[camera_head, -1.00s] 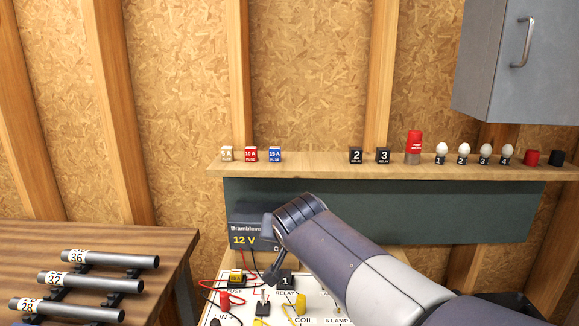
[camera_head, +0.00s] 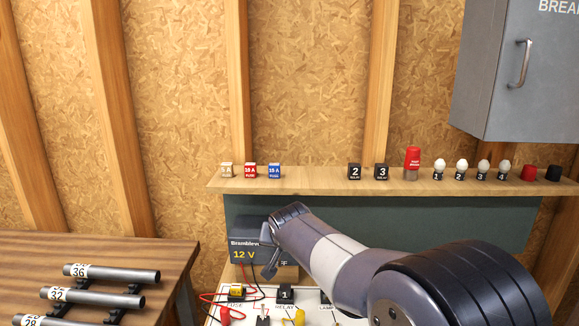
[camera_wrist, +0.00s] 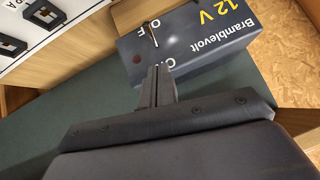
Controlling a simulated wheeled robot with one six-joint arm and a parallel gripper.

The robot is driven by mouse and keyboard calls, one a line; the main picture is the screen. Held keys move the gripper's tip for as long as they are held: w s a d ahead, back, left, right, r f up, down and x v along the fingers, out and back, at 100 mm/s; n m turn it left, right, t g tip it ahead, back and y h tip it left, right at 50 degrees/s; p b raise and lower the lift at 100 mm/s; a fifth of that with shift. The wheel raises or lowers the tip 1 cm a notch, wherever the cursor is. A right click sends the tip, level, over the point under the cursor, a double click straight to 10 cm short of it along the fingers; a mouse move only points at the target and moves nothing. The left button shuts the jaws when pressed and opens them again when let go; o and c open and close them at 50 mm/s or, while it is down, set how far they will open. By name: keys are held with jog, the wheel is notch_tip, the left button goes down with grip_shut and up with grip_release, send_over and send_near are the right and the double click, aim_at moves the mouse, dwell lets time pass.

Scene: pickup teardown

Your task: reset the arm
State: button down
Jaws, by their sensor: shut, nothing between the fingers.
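My arm reaches in from the lower right in the head view. My gripper (camera_head: 271,270) hangs in front of the dark 12 V Bramblevolt box (camera_head: 243,254), above the back of the white circuit board (camera_head: 272,314). In the wrist view my gripper (camera_wrist: 158,72) has its two fingers together with nothing between them, pointing at the front of the Bramblevolt box (camera_wrist: 200,62). The board's corner (camera_wrist: 40,40) shows at the upper left there. The picture does not settle whether the fingers touch the box.
A wooden shelf (camera_head: 310,186) holds fuses, relay blocks 2 and 3 (camera_head: 368,172), a red can (camera_head: 412,163) and several bulbs. A grey cabinet (camera_head: 520,70) hangs upper right. A side table (camera_head: 150,255) holds numbered tubes (camera_head: 112,273). Red and black wires run over the board.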

jog(key=shift+w+d+r+g+p, duration=0.1)
jog(key=shift+w+r+g+p, duration=0.3)
jog(key=shift+p, duration=1.25)
jog(key=shift+w+r+g+p, duration=0.1)
jog(key=shift+w+g+p, duration=0.35)
jog(key=shift+p, duration=1.2)
jog(key=shift+g+p, duration=0.25)
jog(key=shift+p, duration=0.2)
jog(key=p, duration=0.3)
jog(key=g+p, duration=0.1)
jog(key=p, duration=0.2)
jog(key=shift+w+r+g, duration=0.25)
jog(key=shift+r+g, duration=0.05)
jog(key=b+v, duration=0.2)
jog(key=v, duration=0.5)
jog(key=shift+w+d, duration=0.2)
jog(key=shift+w, duration=0.2)
jog(key=shift+r, duration=0.1)
